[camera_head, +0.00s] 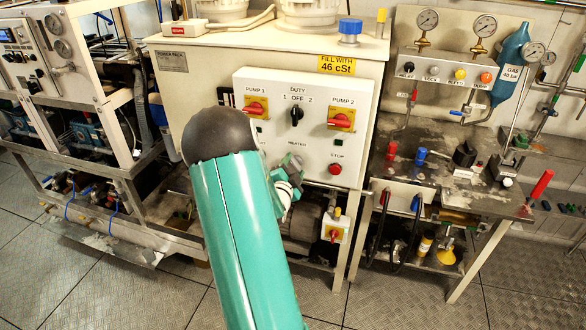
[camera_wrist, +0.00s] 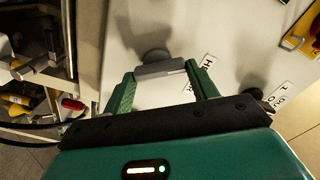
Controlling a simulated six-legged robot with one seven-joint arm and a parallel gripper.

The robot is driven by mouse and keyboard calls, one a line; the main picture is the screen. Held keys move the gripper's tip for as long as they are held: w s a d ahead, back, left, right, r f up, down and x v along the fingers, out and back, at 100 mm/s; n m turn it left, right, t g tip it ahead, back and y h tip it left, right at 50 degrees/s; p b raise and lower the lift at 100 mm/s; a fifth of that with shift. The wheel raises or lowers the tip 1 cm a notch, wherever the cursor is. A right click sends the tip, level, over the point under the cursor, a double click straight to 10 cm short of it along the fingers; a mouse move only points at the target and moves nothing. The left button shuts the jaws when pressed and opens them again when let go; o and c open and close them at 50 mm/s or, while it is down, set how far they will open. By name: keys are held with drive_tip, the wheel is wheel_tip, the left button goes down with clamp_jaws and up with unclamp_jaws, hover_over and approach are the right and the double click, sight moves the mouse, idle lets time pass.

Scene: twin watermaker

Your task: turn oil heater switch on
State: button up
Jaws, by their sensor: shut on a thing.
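The white control panel (camera_head: 262,89) is on the front of the power pack cabinet. Its HEATER label (camera_head: 297,143) sits below the black duty switch (camera_head: 296,114). In the head view my gripper (camera_head: 293,164) is at the panel just below that label and hides the heater switch. In the wrist view my gripper (camera_wrist: 160,73) has its two green fingers shut on the grey heater switch (camera_wrist: 158,68), one on each side of its bar. The partly covered heater label (camera_wrist: 208,61) is beside the right finger. The switch's exact angle is hard to tell.
Red pump 1 (camera_head: 255,107) and pump 2 (camera_head: 341,120) handles flank the duty switch. A red stop button (camera_head: 335,168) is right of my gripper. A workbench (camera_head: 450,197) with gauges above stands at the right, and a metal-framed machine (camera_head: 70,75) at the left.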

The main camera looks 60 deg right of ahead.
drive_tip(key=m, duration=0.6)
drive_tip(key=shift+f+m, duration=0.1)
drive_tip(key=shift+m, duration=0.2)
idle(0.4)
drive_tip(key=o, duration=1)
drive_tip(key=shift+s+a, duration=0.1)
drive_tip(key=s+a, duration=0.2)
drive_tip(key=a, duration=1.1)
drive_tip(key=shift+a, duration=0.25)
